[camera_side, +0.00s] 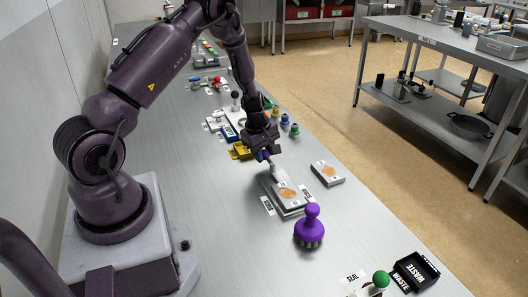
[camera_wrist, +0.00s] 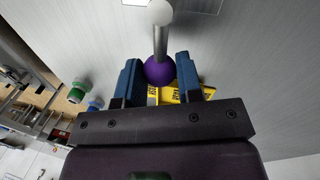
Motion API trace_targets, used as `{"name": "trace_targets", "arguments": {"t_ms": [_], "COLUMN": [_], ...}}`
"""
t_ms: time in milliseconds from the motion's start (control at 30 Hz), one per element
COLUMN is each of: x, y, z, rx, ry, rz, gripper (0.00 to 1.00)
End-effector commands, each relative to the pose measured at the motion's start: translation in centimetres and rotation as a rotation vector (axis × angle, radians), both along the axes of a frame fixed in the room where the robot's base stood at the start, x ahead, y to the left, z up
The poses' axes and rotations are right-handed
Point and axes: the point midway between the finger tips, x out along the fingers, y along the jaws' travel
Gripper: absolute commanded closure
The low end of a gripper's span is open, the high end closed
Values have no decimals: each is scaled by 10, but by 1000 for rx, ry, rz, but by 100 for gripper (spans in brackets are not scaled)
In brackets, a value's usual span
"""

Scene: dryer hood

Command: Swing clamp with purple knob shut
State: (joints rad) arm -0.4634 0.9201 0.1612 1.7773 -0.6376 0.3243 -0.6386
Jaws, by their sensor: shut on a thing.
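My gripper (camera_wrist: 158,82) is shut on the purple knob (camera_wrist: 159,70), with its two blue fingers on either side of the ball. A grey metal rod (camera_wrist: 160,42) runs from the knob to a pale rounded end at the top of the wrist view. Yellow labelled parts (camera_wrist: 193,93) show behind the fingers. In the side view my gripper (camera_side: 264,154) is above the bench beside a yellow block (camera_side: 241,150). A bit of purple shows at the fingers there. The rest of the clamp is largely hidden by my gripper, so its arm angle is hard to tell.
Just in front lies a flat box with an orange picture (camera_side: 287,196), and a similar box (camera_side: 327,173) lies to its right. A purple brush-like tool (camera_side: 310,228) stands nearer the camera. Small coloured-top bottles (camera_side: 285,122) stand behind. A black waste tray (camera_side: 416,271) is at the front right.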

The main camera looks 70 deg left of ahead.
Motion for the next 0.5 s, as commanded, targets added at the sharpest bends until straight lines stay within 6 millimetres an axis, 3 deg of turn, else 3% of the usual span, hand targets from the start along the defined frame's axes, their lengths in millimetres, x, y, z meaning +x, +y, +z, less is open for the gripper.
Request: {"name": "trace_targets", "arguments": {"t_ms": [133,167,267,500], "x": [-1,-1,-1,-1], "y": [-2,-2,-2,-1], "z": [0,0,0,0], "rx": [-8,-8,-7,-4], "ry": [4,4,5,2], "rz": [0,0,0,-1], "gripper": [100,62,42,42]}}
